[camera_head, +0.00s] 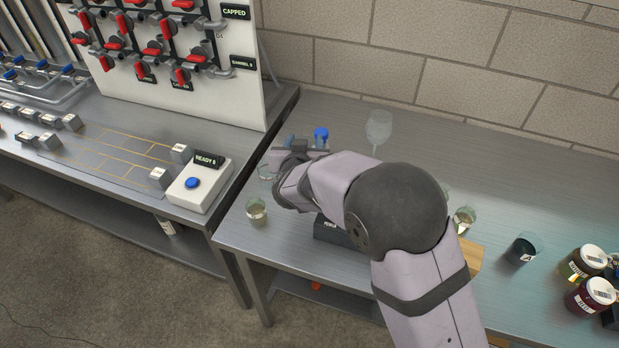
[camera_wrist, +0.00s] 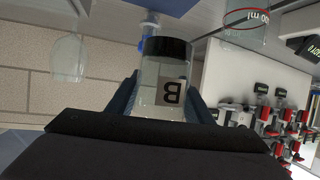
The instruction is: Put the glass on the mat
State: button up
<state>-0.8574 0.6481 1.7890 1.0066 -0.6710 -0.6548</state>
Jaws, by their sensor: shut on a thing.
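In the head view my arm hides most of the gripper and the held glass.
A tumbler (camera_head: 256,212) stands near the table's left edge, another glass (camera_head: 464,221) right of my arm. A dark-bottomed glass (camera_head: 522,250) and lidded jars (camera_head: 588,262) stand farther right. A blue-topped fitting (camera_head: 321,135) is behind my gripper. The back right table is clear.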

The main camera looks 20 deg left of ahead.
jog(key=shift+f+p, duration=0.35)
jog(key=shift+f, duration=4.6)
jog(key=shift+f, duration=0.15)
jog(key=o, duration=1.1)
jog(key=b+v, duration=0.1)
jog(key=v, duration=1.1)
jog(key=shift+r+b, duration=0.25)
jog(key=shift+b, duration=0.05)
